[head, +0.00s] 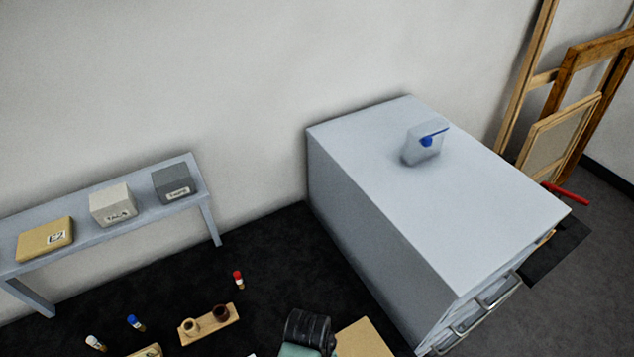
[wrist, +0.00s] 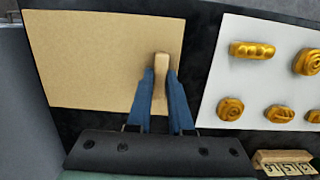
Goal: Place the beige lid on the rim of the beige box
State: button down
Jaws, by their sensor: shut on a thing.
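In the wrist view my gripper (wrist: 160,76) has its two blue fingers shut on a narrow beige piece (wrist: 161,66), which stands out a little past the fingertips. I see it nearly end-on, so I cannot tell whether it is the beige lid or its handle. It shows in front of a flat tan board (wrist: 95,55). In the head view the board (head: 366,340) is at the bottom edge; the fingers are hidden there. No open beige box is plain to see; a tan block marked with a label (head: 45,240) sits on the left shelf.
Gold ornaments (wrist: 252,50) lie on a white sheet (wrist: 220,75) to the right, with a small wooden rack (wrist: 285,158) below. A grey cabinet (head: 400,210) rises at right. A wooden holder (head: 208,325) and small capped bottles (head: 238,280) stand on the dark surface.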

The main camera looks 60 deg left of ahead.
jog(key=c, duration=0.8)
grip_release()
jog(key=r, duration=0.4)
jog(key=a+r, duration=0.1)
jog(key=r, duration=0.7)
jog(key=shift+a, duration=0.25)
jog(key=shift+w, duration=0.1)
